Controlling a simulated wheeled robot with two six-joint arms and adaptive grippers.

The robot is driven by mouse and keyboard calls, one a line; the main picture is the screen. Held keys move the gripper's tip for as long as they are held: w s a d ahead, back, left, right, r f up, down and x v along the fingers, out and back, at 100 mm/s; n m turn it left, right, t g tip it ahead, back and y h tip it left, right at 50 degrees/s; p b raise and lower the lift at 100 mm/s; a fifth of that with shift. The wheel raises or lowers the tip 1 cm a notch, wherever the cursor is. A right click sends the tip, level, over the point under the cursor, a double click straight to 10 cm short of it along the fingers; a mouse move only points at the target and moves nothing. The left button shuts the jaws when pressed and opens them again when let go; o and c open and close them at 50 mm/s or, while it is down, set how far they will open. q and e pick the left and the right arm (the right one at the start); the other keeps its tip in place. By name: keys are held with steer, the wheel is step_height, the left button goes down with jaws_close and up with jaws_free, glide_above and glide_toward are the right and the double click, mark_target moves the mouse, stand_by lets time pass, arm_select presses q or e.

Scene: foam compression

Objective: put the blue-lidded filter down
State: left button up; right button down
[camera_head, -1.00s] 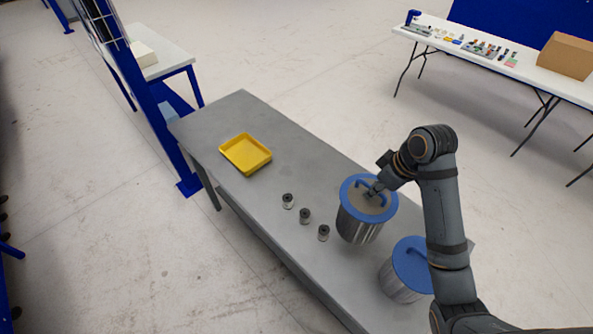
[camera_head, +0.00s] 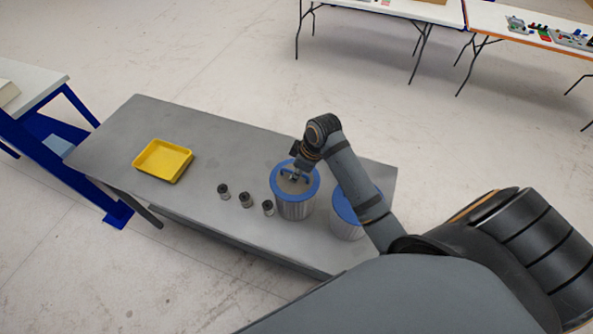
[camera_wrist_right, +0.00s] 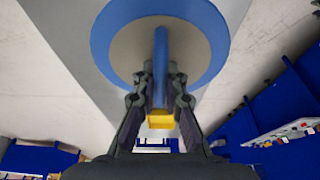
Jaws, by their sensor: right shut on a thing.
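The blue-lidded filter (camera_head: 295,209), a grey ribbed cylinder with a blue rim, stands upright at the right part of the grey table (camera_head: 120,135). My right gripper (camera_head: 293,176) comes down from above onto its lid. In the right wrist view the gripper (camera_wrist_right: 160,80) is shut on the blue bar handle (camera_wrist_right: 160,50) across the lid. Whether the filter's base touches the tabletop is hard to tell. My left gripper is not in view.
A second blue-lidded filter (camera_head: 346,229) stands close on the right, partly behind my arm. Several small dark-topped cylinders, one of them here (camera_head: 246,200), stand to the left. A yellow tray (camera_head: 163,160) lies farther left. Bare tabletop lies behind them.

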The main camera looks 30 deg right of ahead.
steer(key=shift+f, duration=0.15)
steer(key=c, duration=1.4)
jaws_free()
steer(key=shift+d+r, duration=0.1)
steer(key=shift+r, duration=0.35)
steer(key=b+v, duration=0.3)
steer(key=v, duration=0.7)
steer(key=shift+s+d+r, duration=0.1)
steer(key=shift+r, duration=0.1)
steer(key=shift+s+r, duration=0.15)
steer(key=shift+r, duration=0.3)
